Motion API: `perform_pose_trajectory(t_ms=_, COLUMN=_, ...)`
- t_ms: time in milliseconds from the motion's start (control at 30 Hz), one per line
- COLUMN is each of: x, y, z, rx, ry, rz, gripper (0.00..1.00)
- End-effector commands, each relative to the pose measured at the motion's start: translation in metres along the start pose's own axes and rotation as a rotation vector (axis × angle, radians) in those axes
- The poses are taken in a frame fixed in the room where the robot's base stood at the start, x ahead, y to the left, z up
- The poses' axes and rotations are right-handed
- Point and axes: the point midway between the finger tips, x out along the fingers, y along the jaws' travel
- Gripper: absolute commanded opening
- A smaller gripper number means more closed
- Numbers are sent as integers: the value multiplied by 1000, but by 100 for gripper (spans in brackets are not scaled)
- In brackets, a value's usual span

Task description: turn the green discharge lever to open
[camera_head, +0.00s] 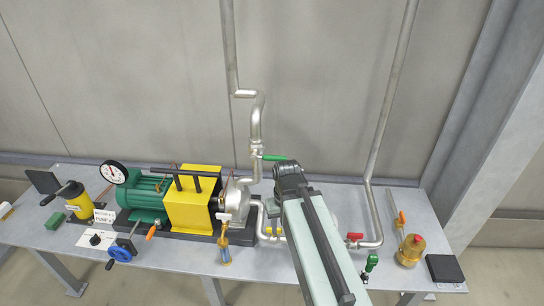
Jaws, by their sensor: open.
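The green discharge lever (274,157) is on a valve in the silver vertical discharge pipe (256,125), above and right of the pump. Its handle points to the right, roughly level and across the pipe. My arm comes up from the bottom of the view, and its dark joint (289,176) appears just below and right of the handle's tip. I cannot tell whether they touch. My gripper's fingers do not show; they seem hidden behind the arm.
The bench (185,255) carries a green motor (146,193), a yellow guard (190,207), a silver pump casing (237,197) and a pressure gauge (113,173). A red lever (355,237), a second pipe (385,110) and a brass-coloured vessel (410,250) stand right of my arm.

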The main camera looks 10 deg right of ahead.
Motion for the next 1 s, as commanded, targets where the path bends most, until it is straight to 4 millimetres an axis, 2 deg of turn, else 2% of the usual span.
perform_pose_trajectory(t_ms=67, x=6, y=-11, z=-9, rx=-55, ry=-2, rz=-90, gripper=41)
perform_pose_trajectory(t_ms=133, x=7, y=-20, z=-23, rx=-146, ry=19, rz=-252, gripper=41)
perform_pose_trajectory(t_ms=200, x=-2, y=-26, z=-44, rx=-271, ry=97, rz=-464, gripper=41)
perform_pose_trajectory(t_ms=267, x=-22, y=-26, z=-65, rx=-389, ry=222, rz=-648, gripper=41)
perform_pose_trajectory(t_ms=333, x=-54, y=-17, z=-88, rx=-521, ry=420, rz=-824, gripper=41)
perform_pose_trajectory(t_ms=433, x=-106, y=12, z=-111, rx=-673, ry=742, rz=-983, gripper=41)
perform_pose_trajectory(t_ms=500, x=-137, y=34, z=-119, rx=-747, ry=942, rz=-1031, gripper=41)
perform_pose_trajectory(t_ms=633, x=-172, y=60, z=-123, rx=-815, ry=1163, rz=-1053, gripper=41)
perform_pose_trajectory(t_ms=700, x=-179, y=65, z=-122, rx=-828, ry=1208, rz=-1054, gripper=41)
perform_pose_trajectory(t_ms=833, x=-182, y=64, z=-122, rx=-832, ry=1220, rz=-1054, gripper=41)
perform_pose_trajectory(t_ms=1000, x=-181, y=41, z=-129, rx=-833, ry=1216, rz=-1056, gripper=41)
